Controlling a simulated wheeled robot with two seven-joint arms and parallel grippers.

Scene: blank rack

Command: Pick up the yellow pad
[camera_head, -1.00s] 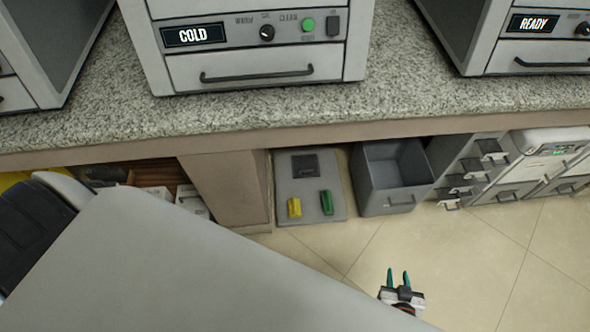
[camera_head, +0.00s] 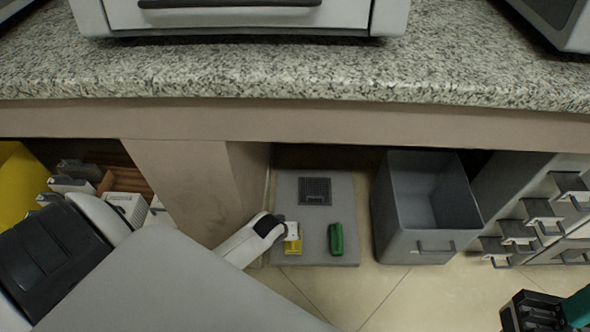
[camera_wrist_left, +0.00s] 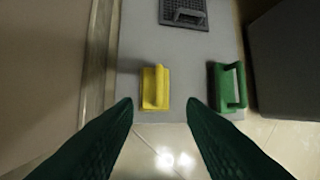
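The yellow pad (camera_head: 292,247), a block with a raised grip, rests on a grey board (camera_head: 315,215) low under the counter. In the left wrist view the yellow pad (camera_wrist_left: 155,88) lies ahead of and between the fingertips, left of centre. My left gripper (camera_wrist_left: 160,108) is open, with green fingers on either side and nothing held. In the head view my left wrist covers part of the pad. A green pad (camera_head: 336,239) lies right of it on the same board. My right gripper (camera_head: 550,312) is at the lower right, cut off by the frame edge; its opening is unclear.
A dark grille (camera_head: 315,191) with a handle is at the board's back. A grey open bin (camera_head: 425,210) stands right of the board, with drawers (camera_head: 520,235) beyond. A brown post (camera_head: 200,190) is on the left, and the granite counter (camera_head: 300,75) overhangs above.

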